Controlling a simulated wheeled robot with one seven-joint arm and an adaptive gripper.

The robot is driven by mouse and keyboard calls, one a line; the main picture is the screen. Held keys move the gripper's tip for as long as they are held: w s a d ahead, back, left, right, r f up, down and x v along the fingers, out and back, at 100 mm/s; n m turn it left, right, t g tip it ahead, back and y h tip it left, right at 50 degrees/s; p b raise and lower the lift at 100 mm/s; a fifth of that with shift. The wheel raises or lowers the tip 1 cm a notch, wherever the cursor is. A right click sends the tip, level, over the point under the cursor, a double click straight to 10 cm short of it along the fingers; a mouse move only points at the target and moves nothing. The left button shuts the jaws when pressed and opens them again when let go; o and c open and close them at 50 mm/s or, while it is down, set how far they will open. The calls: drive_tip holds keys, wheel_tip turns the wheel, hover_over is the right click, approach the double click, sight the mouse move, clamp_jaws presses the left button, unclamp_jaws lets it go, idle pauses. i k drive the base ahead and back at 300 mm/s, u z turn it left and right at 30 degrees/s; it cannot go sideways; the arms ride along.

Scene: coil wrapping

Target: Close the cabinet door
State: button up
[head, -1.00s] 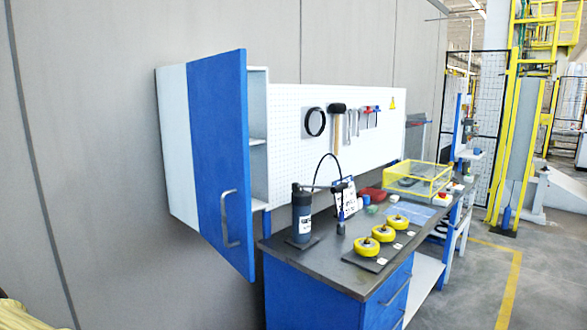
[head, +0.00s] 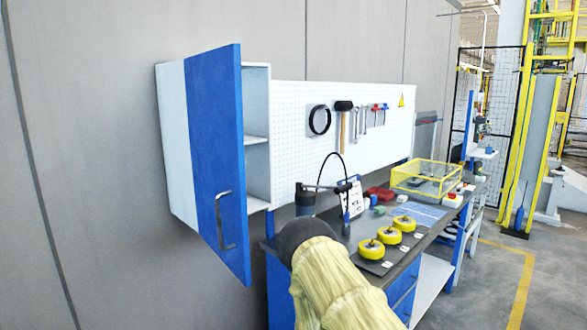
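The blue cabinet door (head: 213,130) stands open on the wall cabinet (head: 172,130), swung out toward me. Its grey bar handle (head: 224,222) is low on the face toward me. The cabinet's white shelves (head: 256,140) show past the door's right edge. My arm, in a pale yellow cover with a dark rounded end, rises from the bottom centre in front of the workbench. It appears to the right of the door. My gripper cannot be made out.
Tools hang on the pegboard (head: 290,100). Grey wall (head: 90,150) is bare left of the cabinet.

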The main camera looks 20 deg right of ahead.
sight(214, 84)
drive_tip(key=z, duration=0.2)
drive_tip(key=i, duration=1.65)
